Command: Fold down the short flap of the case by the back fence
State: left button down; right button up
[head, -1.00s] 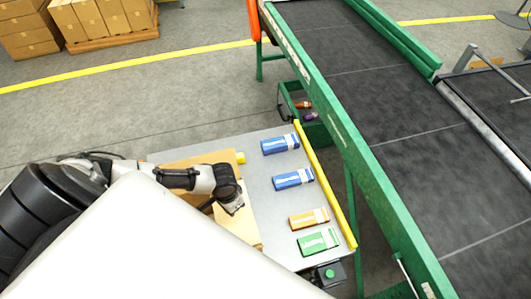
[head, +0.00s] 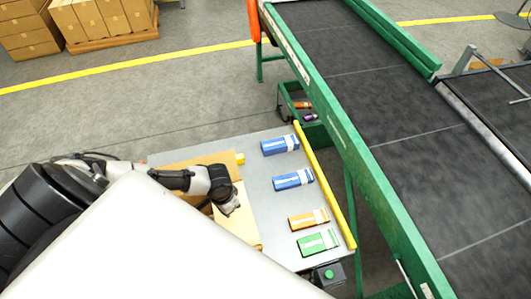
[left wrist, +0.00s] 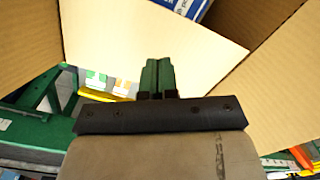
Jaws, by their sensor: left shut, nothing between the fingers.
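The open cardboard case (head: 200,160) stands on the grey table, partly hidden by my left arm and my white body. A pale flap (head: 241,228) shows just beyond my left gripper (head: 230,211). In the left wrist view the pale flap (left wrist: 130,38) spans the middle, with brown cardboard panels (left wrist: 25,40) on both sides. A blue packet (left wrist: 190,8) with white print shows past the flap's upper edge. My left gripper's green fingers (left wrist: 157,68) are shut, empty, and overlap the flap in view. I cannot tell whether they touch it. My right gripper is out of view.
Two blue packets (head: 280,145), an orange packet (head: 309,219) and a green packet (head: 318,242) lie on the table (head: 262,190). A yellow rail (head: 325,187) edges it. A green-framed conveyor (head: 400,140) runs at right. A green bin (head: 303,112) sits below.

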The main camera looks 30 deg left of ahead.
pick_arm(q)
notch_tip(320, 180, up, 7)
jog(key=shift+f, duration=0.2)
dwell(0.6)
